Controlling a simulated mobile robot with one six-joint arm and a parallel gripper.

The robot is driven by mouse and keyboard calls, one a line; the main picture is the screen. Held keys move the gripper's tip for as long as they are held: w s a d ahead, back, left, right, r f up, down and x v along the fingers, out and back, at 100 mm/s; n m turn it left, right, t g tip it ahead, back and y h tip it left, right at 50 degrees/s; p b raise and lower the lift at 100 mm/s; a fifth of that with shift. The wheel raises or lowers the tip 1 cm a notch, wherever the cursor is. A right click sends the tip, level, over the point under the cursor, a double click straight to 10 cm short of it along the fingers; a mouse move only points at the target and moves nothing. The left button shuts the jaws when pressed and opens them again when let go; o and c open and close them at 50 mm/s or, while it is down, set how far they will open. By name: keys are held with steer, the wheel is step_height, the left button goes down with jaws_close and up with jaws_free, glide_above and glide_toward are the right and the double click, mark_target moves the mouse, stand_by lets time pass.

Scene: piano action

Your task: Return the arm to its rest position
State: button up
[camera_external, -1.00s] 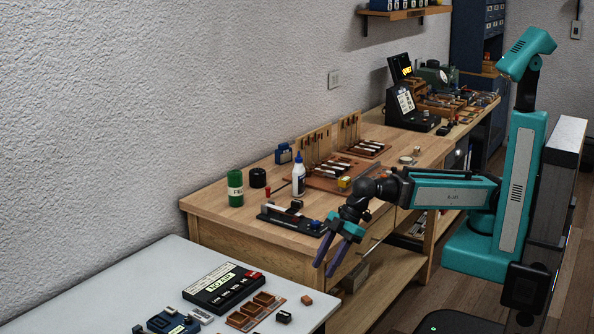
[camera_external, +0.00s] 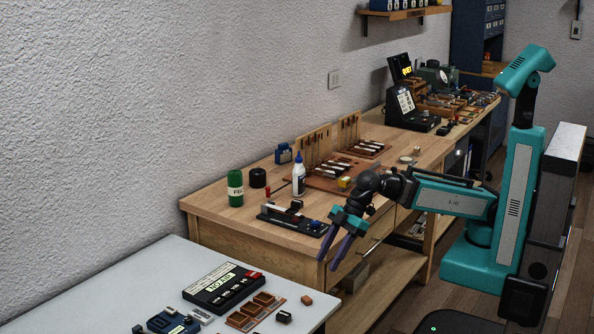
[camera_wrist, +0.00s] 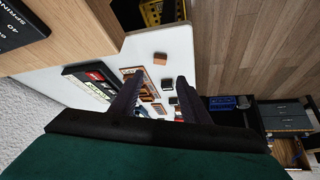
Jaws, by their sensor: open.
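My gripper (camera_external: 335,254) is open and empty in the external view. It hangs in front of the near end of the wooden workbench (camera_external: 233,219), pointing down. My teal arm reaches left from its column, with the forearm sloping slightly down to the wrist. In the wrist view, my gripper's two dark fingers (camera_wrist: 155,95) are spread apart with nothing held between them. Beyond them lies the white table (camera_wrist: 190,50) with small parts on it.
The white table (camera_external: 150,265) at the lower left holds a black labelled box (camera_external: 222,288) and a sectioned brown tray (camera_external: 256,309). On the workbench stand a green can (camera_external: 235,188), a white glue bottle (camera_external: 298,175) and a dark fixture (camera_external: 293,220). Open floor lies below my arm.

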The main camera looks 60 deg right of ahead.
stand_by(0.7)
steer(key=s+a+f+m+g+h, duration=0.2)
steer(key=s+f+g, duration=0.1)
steer(key=s+f, duration=0.65)
steer(key=d+f+m+g+h, duration=0.1)
steer(key=d+f, duration=0.5)
steer(key=f, duration=0.3)
steer(key=w+d+f+m+g+h+b, duration=0.1)
steer(key=d+f+g+h, duration=0.1)
steer(key=d+f, duration=0.55)
steer(key=d+f+m+g+h, duration=0.1)
steer(key=d+f, duration=0.3)
steer(key=f, duration=0.6)
steer(key=s+d+f+m+g+p, duration=0.1)
steer(key=d+f+m, duration=0.1)
steer(key=d+f, duration=0.6)
steer(key=s+d+f+m+g, duration=0.1)
steer(key=d+f+m+g, duration=0.3)
steer(key=d, duration=0.8)
steer(key=w+d+f+m+t+p, duration=0.1)
steer(key=d+t+p, duration=0.3)
steer(key=d, duration=1.3)
steer(key=shift+d+f+m+p, duration=0.25)
steer(key=shift+d+m+p, duration=0.05)
steer(key=shift+m+p, duration=0.6)
